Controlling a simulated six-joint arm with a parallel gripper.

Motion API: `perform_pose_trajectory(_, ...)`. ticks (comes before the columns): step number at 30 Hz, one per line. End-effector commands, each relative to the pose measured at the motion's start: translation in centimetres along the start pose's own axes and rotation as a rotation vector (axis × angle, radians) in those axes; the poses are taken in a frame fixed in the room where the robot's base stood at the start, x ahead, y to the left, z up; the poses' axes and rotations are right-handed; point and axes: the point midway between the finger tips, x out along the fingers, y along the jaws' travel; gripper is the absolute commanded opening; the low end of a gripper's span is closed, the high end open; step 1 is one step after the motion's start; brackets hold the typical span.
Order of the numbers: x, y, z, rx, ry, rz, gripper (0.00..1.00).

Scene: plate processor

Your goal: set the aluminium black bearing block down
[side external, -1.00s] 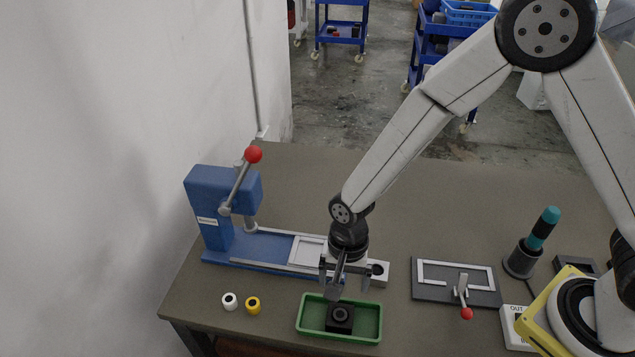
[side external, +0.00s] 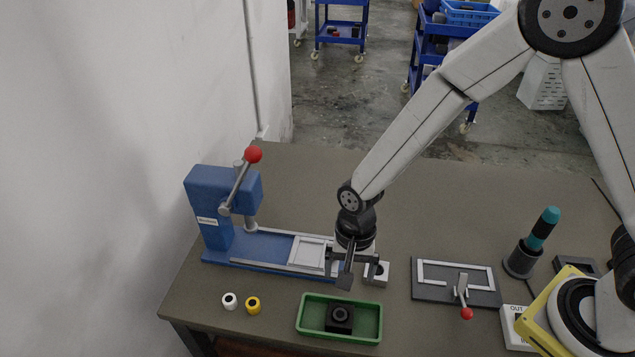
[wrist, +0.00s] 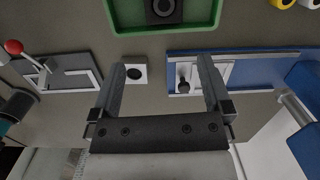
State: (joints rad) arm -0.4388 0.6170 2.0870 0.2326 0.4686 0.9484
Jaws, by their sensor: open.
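The black bearing block (side external: 339,318) sits inside the green tray (side external: 369,338) at the front of the table, its round bore facing up. In the wrist view the block (wrist: 164,10) shows at the top edge inside the green tray (wrist: 122,22), partly cut off. My gripper (side external: 356,272) is open and empty, above and behind the tray, apart from the block. In the wrist view the gripper's two fingers (wrist: 164,75) are spread wide with nothing between them.
A blue press (side external: 222,205) with a red-knobbed lever stands left, its rail reaching toward my gripper. A white block with a dark hole (side external: 376,274) is close beside my gripper. A grey fixture (side external: 428,290) lies right. White (side external: 230,301) and yellow (side external: 253,305) rings lie front left.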

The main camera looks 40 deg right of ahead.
Motion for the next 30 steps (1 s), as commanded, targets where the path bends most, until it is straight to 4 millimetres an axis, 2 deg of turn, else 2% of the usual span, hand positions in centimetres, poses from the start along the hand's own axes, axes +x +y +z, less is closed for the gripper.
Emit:
perform_pose_trajectory(8, -4.8, 4.2, -3.5, -0.205, 0.079, -0.052, 1.00)
perform_pose_trajectory(12, -7.2, 7.3, -5.0, -0.342, 0.139, -0.066, 1.00)
perform_pose_trajectory(18, -10.0, 11.9, -6.4, -0.532, 0.229, -0.060, 1.00)
perform_pose_trajectory(24, -11.4, 15.2, -6.7, -0.670, 0.292, -0.037, 1.00)
perform_pose_trajectory(30, -11.8, 16.3, -6.7, -0.723, 0.312, -0.023, 1.00)
